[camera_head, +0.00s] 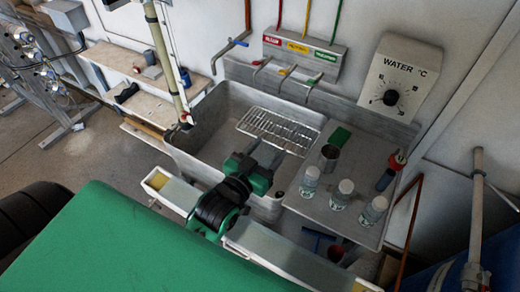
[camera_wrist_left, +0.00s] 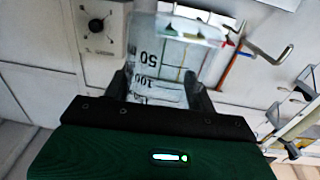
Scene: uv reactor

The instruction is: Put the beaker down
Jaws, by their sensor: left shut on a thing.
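A clear glass beaker (camera_wrist_left: 172,52) with volume marks fills the upper middle of the left wrist view. My left gripper (camera_wrist_left: 160,88) is shut on it, with one dark finger on each side. In the head view my left gripper (camera_head: 264,160) is above the front right part of the sink basin, just in front of the wire rack. I cannot make out the beaker's outline clearly there. What is under the beaker is not shown in the wrist view. My right gripper is not in view.
A wire rack (camera_head: 279,130) spans the sink (camera_head: 208,122). The drainboard (camera_head: 312,207) to the right holds several lidded bottles (camera_head: 342,193), a metal cup (camera_head: 329,157), a green block (camera_head: 340,136) and a red-topped bottle (camera_head: 389,172). Taps (camera_head: 285,75) hang above the sink.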

